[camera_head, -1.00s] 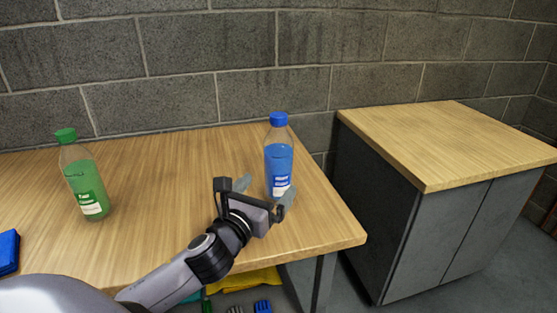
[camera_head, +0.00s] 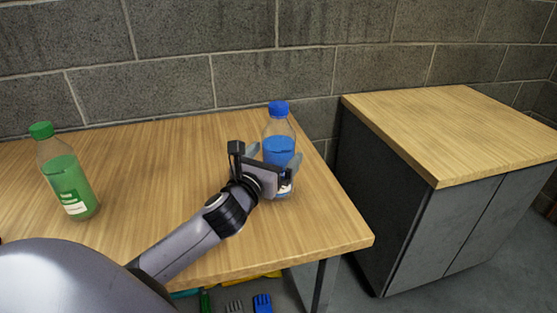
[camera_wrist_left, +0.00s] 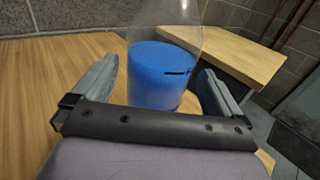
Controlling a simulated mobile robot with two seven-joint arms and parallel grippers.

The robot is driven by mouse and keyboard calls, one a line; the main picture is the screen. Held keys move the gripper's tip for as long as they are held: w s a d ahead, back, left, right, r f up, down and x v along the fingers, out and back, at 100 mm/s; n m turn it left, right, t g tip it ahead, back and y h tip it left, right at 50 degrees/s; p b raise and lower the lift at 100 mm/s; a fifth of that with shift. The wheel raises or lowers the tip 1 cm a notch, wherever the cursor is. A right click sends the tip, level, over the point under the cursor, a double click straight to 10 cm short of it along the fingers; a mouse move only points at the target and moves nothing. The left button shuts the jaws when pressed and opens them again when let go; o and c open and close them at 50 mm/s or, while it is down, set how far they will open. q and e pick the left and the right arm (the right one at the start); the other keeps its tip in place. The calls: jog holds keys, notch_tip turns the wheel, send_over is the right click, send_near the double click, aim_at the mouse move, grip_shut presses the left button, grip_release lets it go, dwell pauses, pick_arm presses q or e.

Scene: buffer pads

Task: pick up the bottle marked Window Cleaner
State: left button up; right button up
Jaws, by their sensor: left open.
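A clear bottle of blue liquid with a blue cap (camera_head: 279,149) stands upright near the right end of the wooden table. Its label is mostly hidden behind my gripper and cannot be read. My left gripper (camera_head: 275,155) is open, with its fingers at the two sides of the blue bottle. In the left wrist view the bottle's blue liquid (camera_wrist_left: 158,75) stands between the open fingers (camera_wrist_left: 160,82), with gaps on both sides. A bottle of green liquid with a green cap (camera_head: 68,180) stands upright at the left of the table. My right gripper is not in view.
The wooden table (camera_head: 160,150) is clear between the two bottles. A grey cabinet with a wooden top (camera_head: 450,130) stands to the right, across a gap. A block wall is behind. Brushes (camera_head: 262,303) and a yellow item lie below the table's front edge.

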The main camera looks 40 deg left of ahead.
pick_arm(q)
jog(key=shift+w+a+f, duration=0.1)
jog(key=shift+w+a, duration=0.05)
jog(key=shift+w, duration=0.55)
jog(key=shift+w+a, duration=0.1)
jog(key=shift+w, duration=0.6)
jog(key=c, duration=1.5)
jog(key=shift+o, duration=0.2)
jog(key=shift+r, duration=0.2)
